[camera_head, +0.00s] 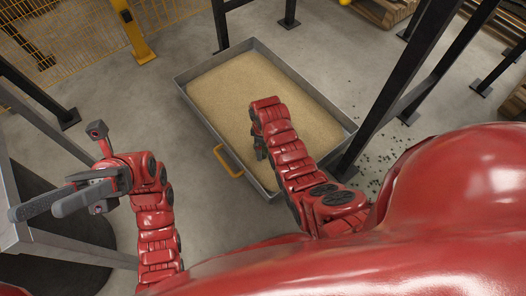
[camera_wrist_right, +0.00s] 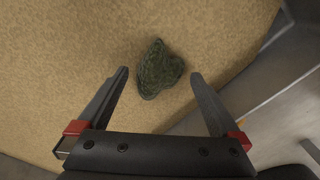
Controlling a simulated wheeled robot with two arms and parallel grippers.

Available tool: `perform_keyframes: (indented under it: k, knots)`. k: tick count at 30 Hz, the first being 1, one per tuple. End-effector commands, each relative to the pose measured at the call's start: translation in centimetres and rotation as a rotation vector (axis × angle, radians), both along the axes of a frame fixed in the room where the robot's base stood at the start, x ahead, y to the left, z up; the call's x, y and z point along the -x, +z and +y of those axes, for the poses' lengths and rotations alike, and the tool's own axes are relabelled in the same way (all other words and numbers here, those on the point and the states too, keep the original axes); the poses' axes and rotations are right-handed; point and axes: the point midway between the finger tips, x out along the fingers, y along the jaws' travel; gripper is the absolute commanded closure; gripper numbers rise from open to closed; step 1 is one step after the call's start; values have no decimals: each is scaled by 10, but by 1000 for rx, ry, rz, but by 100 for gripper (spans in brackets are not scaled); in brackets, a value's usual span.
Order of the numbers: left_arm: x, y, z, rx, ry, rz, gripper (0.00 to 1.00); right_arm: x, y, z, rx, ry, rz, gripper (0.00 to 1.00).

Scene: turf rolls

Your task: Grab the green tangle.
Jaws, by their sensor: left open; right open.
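The green tangle (camera_wrist_right: 158,70) is a dark green, uneven clump lying on sand in the right wrist view. My right gripper (camera_wrist_right: 158,75) is open, and the clump shows between and just beyond its two fingertips; I cannot tell how far below them it is. In the head view the tangle is hidden behind my right arm, and my right gripper (camera_head: 261,152) shows only in part over the tray. My left gripper (camera_head: 35,208) is open and empty at the far left, away from the sand.
A metal tray (camera_head: 316,88) filled with sand (camera_head: 225,85) stands on the concrete floor, with a yellow handle (camera_head: 226,162) at its front left. Dark metal posts (camera_head: 400,80) stand close on its right. A metal frame (camera_head: 70,247) is near my left gripper. Dark crumbs litter the floor at right.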

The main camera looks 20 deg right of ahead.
Motion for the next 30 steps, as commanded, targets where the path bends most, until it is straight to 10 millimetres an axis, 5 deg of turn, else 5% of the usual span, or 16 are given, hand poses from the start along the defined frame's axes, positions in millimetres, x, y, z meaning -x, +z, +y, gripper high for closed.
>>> perform_keyframes:
  k: [7, 21, 30]
  knots:
    - [1, 1, 1, 3, -3, -4, 50, 0, 0, 0, 0, 0, 0, 2]
    - [0, 0, 0, 2, -2, -3, 50, 0, 0, 0, 0, 0, 0, 85]
    - [-2, 0, -1, -4, 3, 8, 50, 0, 1, 0, 0, 0, 0, 85]
